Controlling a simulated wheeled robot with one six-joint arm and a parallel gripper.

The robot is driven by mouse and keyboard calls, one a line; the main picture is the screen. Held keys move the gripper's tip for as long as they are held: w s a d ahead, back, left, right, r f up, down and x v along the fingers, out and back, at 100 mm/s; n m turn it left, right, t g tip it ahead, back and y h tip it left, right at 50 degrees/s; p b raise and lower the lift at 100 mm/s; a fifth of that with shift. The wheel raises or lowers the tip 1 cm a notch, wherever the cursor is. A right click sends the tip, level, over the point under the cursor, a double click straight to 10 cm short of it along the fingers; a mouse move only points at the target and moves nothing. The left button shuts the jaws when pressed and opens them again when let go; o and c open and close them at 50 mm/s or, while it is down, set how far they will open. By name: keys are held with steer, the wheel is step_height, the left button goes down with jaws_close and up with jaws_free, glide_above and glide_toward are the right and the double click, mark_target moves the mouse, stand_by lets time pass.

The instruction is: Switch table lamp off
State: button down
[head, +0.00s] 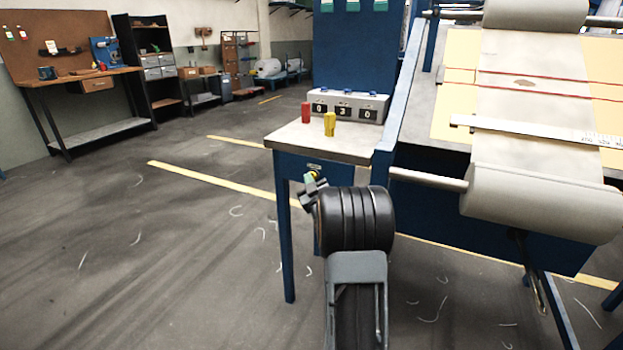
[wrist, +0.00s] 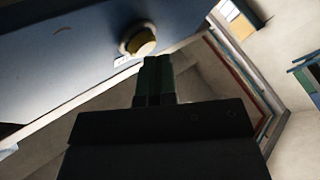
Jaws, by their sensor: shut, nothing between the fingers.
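A round yellow button (wrist: 140,42) with a pale collar is on the blue face of the small table, just past my fingertips in the wrist view. In the head view the yellow button (head: 314,174) shows below the tabletop's front edge, partly covered by my gripper (head: 310,182). My gripper is shut and empty, its dark green fingers (wrist: 157,68) together beside the button. I cannot tell whether the fingertips touch it. I see no lamp shade or bulb that I can make out as the table lamp.
The small blue table (head: 345,147) carries a red block (head: 306,113), a yellow block (head: 329,124) and a counter box (head: 345,106). The loom (head: 540,120) stands close on the right. A workbench (head: 80,76) is far left. Floor at left is clear.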

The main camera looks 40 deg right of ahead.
steer(key=shift+w+d, duration=0.1)
steer(key=shift+d, duration=0.05)
stand_by(0.5)
steer(key=shift+d+f+b, duration=0.1)
steer(key=shift+b, duration=0.3)
steer(key=shift+w+d, duration=0.1)
steer(key=shift+d, duration=0.05)
steer(key=shift+r, duration=0.2)
steer(key=shift+a+f+b, duration=0.2)
steer(key=shift+b, duration=0.4)
steer(key=shift+a, duration=0.1)
steer(key=s+a+b, duration=0.3)
steer(key=a, duration=0.2)
steer(key=shift+a, duration=0.15)
steer(key=shift+r, duration=0.1)
stand_by(0.3)
